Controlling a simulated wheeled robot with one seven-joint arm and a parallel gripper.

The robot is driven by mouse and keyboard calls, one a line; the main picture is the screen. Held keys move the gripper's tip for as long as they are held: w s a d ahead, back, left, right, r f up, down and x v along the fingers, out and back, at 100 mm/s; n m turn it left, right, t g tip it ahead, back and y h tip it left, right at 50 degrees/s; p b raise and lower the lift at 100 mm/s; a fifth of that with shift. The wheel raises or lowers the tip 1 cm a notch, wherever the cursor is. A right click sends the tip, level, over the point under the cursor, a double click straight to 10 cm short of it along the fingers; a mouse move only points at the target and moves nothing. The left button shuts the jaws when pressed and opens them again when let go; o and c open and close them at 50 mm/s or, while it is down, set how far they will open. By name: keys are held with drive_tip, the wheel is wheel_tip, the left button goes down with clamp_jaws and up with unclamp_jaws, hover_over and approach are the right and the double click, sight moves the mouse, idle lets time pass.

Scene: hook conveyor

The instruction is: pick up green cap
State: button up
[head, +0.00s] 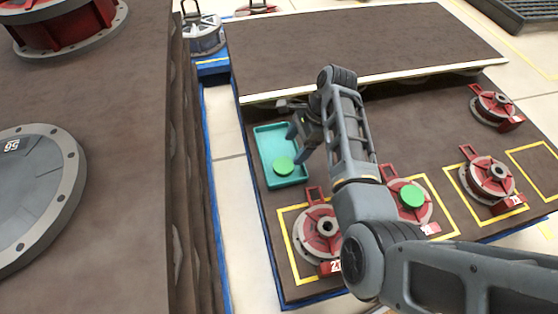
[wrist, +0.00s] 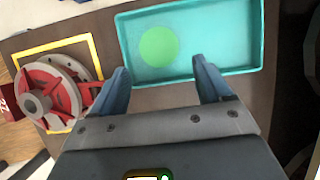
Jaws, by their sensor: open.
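A round green cap (head: 284,166) lies in the teal tray (head: 264,143), near its front end in the head view. In the wrist view the cap (wrist: 159,47) shows as a flat green disc inside the tray (wrist: 221,68), left of the middle. My gripper (head: 298,140) is over the right side of the tray, pointing down, with its fingers apart and nothing between them. In the wrist view the gripper (wrist: 162,82) has a finger on each side below the cap, and the cap lies beyond the fingertips. A second green cap (head: 411,196) sits on a red fixture.
Red hook fixtures stand in yellow-outlined squares on the brown table, one (head: 323,227) just in front of the tray and another (head: 487,177) at the right. A raised brown shelf (head: 350,45) lies behind. A tall brown block (head: 130,110) stands left, past a narrow gap.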

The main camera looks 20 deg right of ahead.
sight(287, 164)
drive_tip(key=b+x, duration=0.1)
drive_tip(key=x, duration=0.1)
drive_tip(key=shift+a+f, duration=0.1)
drive_tip(key=shift+f, duration=0.25)
drive_tip(key=x, duration=0.1)
drive_tip(key=b+x, duration=0.1)
drive_tip(key=x, duration=0.1)
drive_tip(key=b+x, duration=0.1)
drive_tip(key=shift+s+f, duration=0.1)
drive_tip(key=shift+f, duration=0.45)
drive_tip(key=shift+d, duration=0.2)
drive_tip(key=c, duration=0.8)
